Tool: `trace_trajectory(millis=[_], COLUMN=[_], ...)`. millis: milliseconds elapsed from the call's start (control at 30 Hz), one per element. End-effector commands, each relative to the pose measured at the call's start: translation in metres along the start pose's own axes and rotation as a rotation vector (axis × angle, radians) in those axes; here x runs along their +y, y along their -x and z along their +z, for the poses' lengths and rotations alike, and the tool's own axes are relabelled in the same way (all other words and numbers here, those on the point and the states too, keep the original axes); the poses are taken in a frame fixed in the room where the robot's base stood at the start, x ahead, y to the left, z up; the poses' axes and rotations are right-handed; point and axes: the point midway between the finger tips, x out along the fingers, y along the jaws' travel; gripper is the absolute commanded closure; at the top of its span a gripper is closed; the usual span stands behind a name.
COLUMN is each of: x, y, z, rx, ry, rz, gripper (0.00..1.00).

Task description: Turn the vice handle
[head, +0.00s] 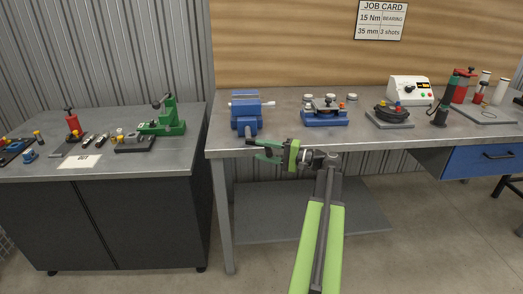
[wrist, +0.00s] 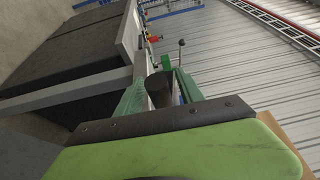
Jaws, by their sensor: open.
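A blue vice (head: 247,112) stands at the front edge of the grey workbench, left of its middle, with a light bar across its top. A dark handle (head: 248,142) shows low at its front, partly hidden by my gripper. My gripper (head: 262,150) reaches in from the right, just below the bench edge, with green fingers spread. In the wrist view my gripper (wrist: 160,92) has a dark rounded piece (wrist: 158,88) between its two green fingers. It looks like the handle's end; I cannot tell whether the fingers touch it.
The workbench's front edge (head: 380,146) runs close above my gripper. A blue fixture (head: 324,116) stands right of the vice. A dark cabinet (head: 110,215) stands to the left, with a green press (head: 165,124) on top. Open floor lies in front.

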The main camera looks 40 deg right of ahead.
Motion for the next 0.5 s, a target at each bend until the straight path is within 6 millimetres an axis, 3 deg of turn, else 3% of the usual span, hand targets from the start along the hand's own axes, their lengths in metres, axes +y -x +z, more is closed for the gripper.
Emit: trace_trajectory(millis=[133,367,500], x=[0.0,0.0001,0.0001], y=[-0.0097,-0.0101,-0.0098], z=[0.0002,-0.0001,-0.0001], rx=[-0.001,0.0,0.001], ry=[0.0,0.0,0.0], rz=[0.0,0.0,0.0], gripper=[0.55,0.55,0.71])
